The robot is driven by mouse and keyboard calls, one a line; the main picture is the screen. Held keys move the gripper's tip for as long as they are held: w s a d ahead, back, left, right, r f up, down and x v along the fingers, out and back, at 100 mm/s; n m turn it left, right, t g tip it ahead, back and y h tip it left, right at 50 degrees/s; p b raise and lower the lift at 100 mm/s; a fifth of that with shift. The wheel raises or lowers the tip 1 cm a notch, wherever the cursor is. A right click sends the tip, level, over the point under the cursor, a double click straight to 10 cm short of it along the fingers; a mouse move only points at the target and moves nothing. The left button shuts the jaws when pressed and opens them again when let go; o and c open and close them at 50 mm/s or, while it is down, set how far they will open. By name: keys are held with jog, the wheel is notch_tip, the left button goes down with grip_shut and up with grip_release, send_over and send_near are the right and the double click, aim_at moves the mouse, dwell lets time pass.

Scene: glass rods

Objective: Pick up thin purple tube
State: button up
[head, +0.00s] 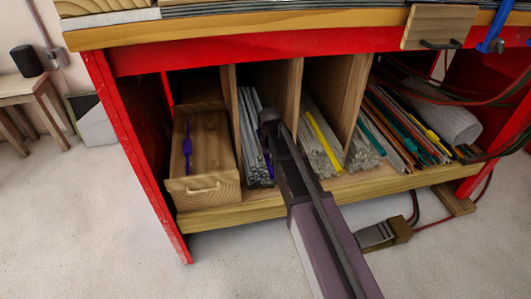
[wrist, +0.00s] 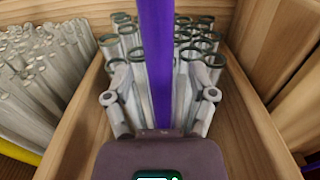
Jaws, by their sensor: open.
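The thin purple tube (wrist: 156,60) runs down the middle of the wrist view, above a bundle of clear grey tubes (wrist: 197,45) in a wooden compartment. My gripper (wrist: 161,96) is open, with one finger on each side of the purple tube. I cannot tell whether either finger touches it. In the head view my gripper (head: 270,120) reaches into the compartment of grey tubes (head: 252,120), and part of the purple tube (head: 267,160) shows beside my arm. The tube's near end is hidden behind the gripper body in the wrist view.
Wooden dividers (head: 292,90) stand close on both sides. The neighbouring compartment holds clear tubes and a yellow rod (head: 323,142). Coloured rods (head: 395,125) lie farther right. A wooden box (head: 205,150) with a purple-blue item on it stands left. A red frame (head: 130,150) surrounds the shelf.

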dwell(0.3)
grip_shut()
jog(key=shift+r, duration=0.1)
notch_tip(320, 180, up, 3)
jog(key=p, duration=0.3)
jog(key=shift+r, duration=0.15)
jog(key=shift+s+r+p, duration=0.1)
jog(key=shift+r+p, duration=0.2)
jog(key=shift+p, duration=0.25)
jog(key=s+d, duration=0.4)
jog(key=s, duration=1.1)
jog(key=shift+r+p, duration=0.45)
jog(key=shift+s+d, duration=0.1)
jog(key=shift+s, duration=0.1)
